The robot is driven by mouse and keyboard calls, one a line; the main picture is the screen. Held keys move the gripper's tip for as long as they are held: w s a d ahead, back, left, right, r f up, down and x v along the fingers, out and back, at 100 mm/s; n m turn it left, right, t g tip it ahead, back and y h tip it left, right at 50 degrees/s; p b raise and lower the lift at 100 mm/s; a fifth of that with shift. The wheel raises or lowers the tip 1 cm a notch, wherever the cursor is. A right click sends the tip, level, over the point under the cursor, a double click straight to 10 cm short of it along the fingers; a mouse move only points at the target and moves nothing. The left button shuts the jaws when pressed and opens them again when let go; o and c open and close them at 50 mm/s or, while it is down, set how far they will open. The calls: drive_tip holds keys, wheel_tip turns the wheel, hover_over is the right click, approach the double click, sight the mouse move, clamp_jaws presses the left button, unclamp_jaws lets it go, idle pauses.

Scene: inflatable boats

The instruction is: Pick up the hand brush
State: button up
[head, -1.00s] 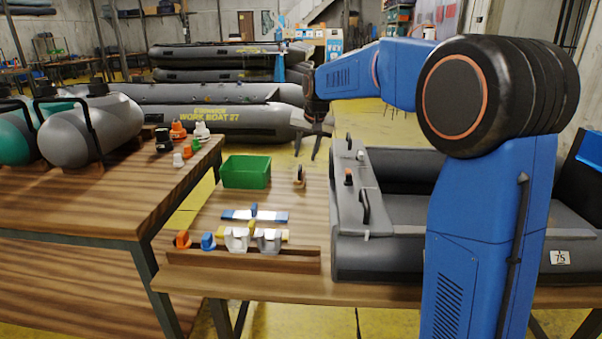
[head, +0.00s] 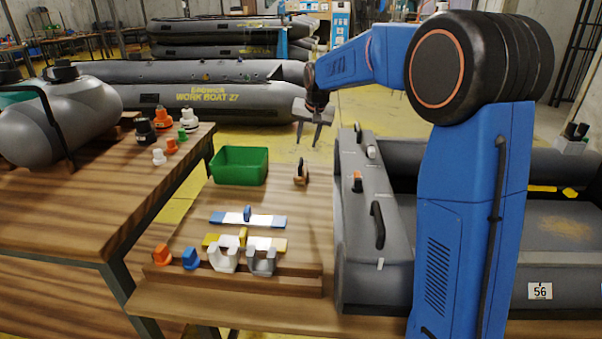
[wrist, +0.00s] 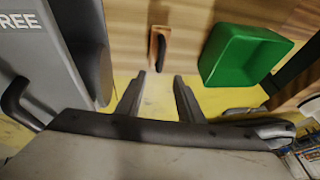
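The hand brush (head: 301,177) stands on the wooden bench, right of the green bin. It has a wooden body and a dark upright handle. In the wrist view the brush (wrist: 155,48) lies just beyond the fingertips, slightly left of the middle. My gripper (head: 308,145) hangs above the far end of the bench, fingers pointing down, behind and above the brush in the head view. In the wrist view my gripper (wrist: 160,78) is open, with its two fingers apart and nothing between them. It does not visibly touch the brush.
The green bin (head: 240,148) stands left of the brush. A grey inflatable boat (head: 375,215) lies close on the right. Blue-and-white (head: 265,221) and yellow-and-white tools, grey clips (head: 262,262) and caps sit nearer. Valve parts (head: 163,120) stand on the left table.

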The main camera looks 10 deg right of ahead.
sight(301, 160)
drive_tip(key=x, duration=1.1)
drive_tip(key=shift+w+a+f, duration=0.1)
drive_tip(key=shift+f, duration=0.2)
clamp_jaws()
